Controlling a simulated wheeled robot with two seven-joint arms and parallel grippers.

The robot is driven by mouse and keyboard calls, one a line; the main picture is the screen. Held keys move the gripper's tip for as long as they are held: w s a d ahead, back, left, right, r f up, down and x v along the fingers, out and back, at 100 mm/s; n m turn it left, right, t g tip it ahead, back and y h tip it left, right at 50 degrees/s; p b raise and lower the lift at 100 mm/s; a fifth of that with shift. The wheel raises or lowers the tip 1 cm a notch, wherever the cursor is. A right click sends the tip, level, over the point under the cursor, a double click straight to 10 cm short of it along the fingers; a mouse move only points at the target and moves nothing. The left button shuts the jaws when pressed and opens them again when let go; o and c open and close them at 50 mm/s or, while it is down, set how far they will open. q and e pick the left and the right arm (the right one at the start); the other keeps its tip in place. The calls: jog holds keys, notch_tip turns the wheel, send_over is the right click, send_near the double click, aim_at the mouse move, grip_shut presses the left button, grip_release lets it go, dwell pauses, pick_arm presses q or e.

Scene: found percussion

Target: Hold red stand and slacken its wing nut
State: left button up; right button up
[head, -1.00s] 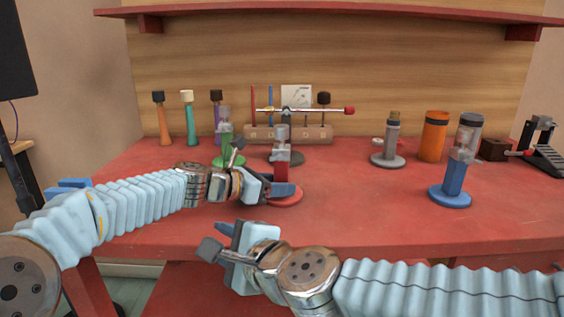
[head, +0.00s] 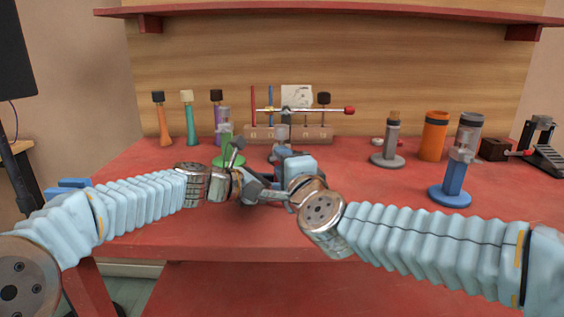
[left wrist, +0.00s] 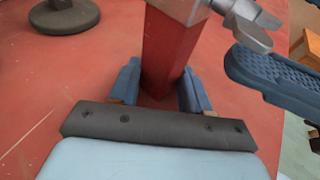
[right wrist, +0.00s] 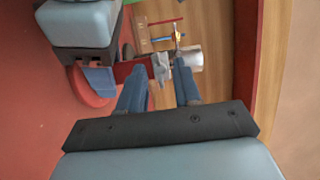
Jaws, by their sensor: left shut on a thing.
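The red stand is a square red post (left wrist: 168,45) with a grey metal top, on a round red base (right wrist: 84,92). My left gripper (left wrist: 165,95) is shut on the post, one blue finger on each side. The wing nut (left wrist: 248,18) is grey and sticks out sideways from the top of the stand. My right gripper (right wrist: 158,85) is open, with the wing nut (right wrist: 160,68) between or just beyond its fingertips; I cannot tell whether they touch it. In the head view the right gripper (head: 283,160) hides most of the stand.
A green stand (head: 228,155) is to the left, and a blue stand (head: 453,180) and an orange cylinder (head: 433,136) are to the right. The red table's (head: 380,190) front middle is clear.

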pick_arm(q)
jog(key=shift+f, duration=0.2)
pick_arm(e)
jog(key=shift+w+a, duration=0.15)
jog(key=shift+w, duration=0.35)
jog(key=shift+c, duration=0.3)
pick_arm(q)
jog(key=shift+a, duration=0.1)
pick_arm(e)
grip_shut()
jog(key=shift+r+n+g+h, duration=0.1)
jog(key=shift+n+g+h, duration=0.2)
jog(key=shift+n, duration=0.4)
jog(key=shift+a+r+n+g+h, duration=0.15)
jog(key=shift+n+g+h, duration=0.55)
jog(key=shift+n, duration=1.2)
jog(key=shift+r+n+g+h, duration=0.1)
jog(key=shift+n+g+h, duration=0.55)
jog(key=shift+n, duration=1.25)
pick_arm(q)
jog(key=shift+f, duration=0.1)
pick_arm(e)
jog(key=shift+n+h, duration=0.5)
jog(key=shift+h, duration=0.05)
